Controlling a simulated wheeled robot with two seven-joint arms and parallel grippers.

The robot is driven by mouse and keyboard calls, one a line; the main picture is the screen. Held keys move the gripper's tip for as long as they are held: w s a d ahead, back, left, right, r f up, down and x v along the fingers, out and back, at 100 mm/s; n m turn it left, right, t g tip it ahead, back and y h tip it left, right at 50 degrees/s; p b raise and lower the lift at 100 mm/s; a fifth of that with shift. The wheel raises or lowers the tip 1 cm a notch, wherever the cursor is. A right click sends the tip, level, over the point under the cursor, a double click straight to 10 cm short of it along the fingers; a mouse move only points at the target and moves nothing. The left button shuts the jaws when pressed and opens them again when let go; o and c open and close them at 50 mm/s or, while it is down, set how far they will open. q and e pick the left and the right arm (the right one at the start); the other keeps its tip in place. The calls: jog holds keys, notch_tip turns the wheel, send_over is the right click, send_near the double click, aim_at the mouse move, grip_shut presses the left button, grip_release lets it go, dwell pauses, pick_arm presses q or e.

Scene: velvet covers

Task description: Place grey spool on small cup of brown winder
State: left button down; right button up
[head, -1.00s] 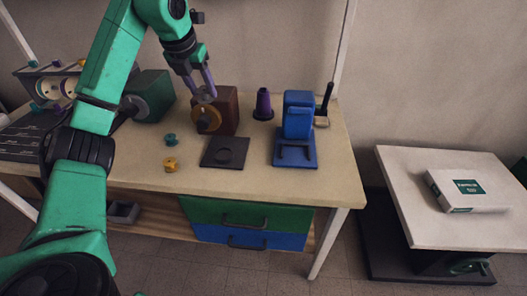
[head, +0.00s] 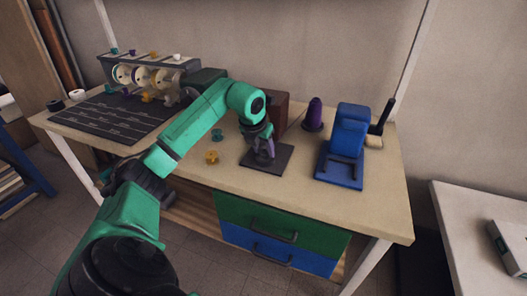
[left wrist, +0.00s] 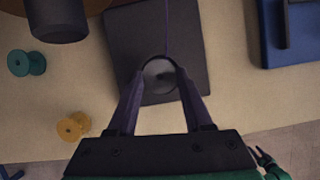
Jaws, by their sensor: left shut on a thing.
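My left gripper (head: 266,150) (left wrist: 160,76) is shut on a small round grey piece, which I take to be the grey spool (left wrist: 159,75). It is over the dark square plate (head: 281,164) (left wrist: 125,35) in front of the brown winder; I cannot tell whether the piece touches the plate. The brown winder (head: 277,106) is a box at the back, largely hidden by my left arm in the head view. Its small cup is not clear there. In the left wrist view a dark cylinder (left wrist: 56,18) shows at the top left. My right gripper is not in view.
A teal spool (head: 217,134) (left wrist: 26,63) and a yellow spool (head: 211,157) (left wrist: 72,126) stand left of the plate. A blue device (head: 347,135) stands right, a purple cone (head: 314,114) behind. A spool rack (head: 150,72) is at far left.

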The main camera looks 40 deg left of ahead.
pick_arm(q)
jog(key=shift+f, duration=0.1)
jog(key=shift+f, duration=0.15)
jog(key=shift+c, duration=1.6)
grip_release()
jog(key=shift+r, duration=0.35)
jog(key=v, duration=1.1)
jog(key=shift+s+r+p, duration=0.2)
jog(key=shift+r+p, duration=0.1)
jog(key=shift+d, duration=0.15)
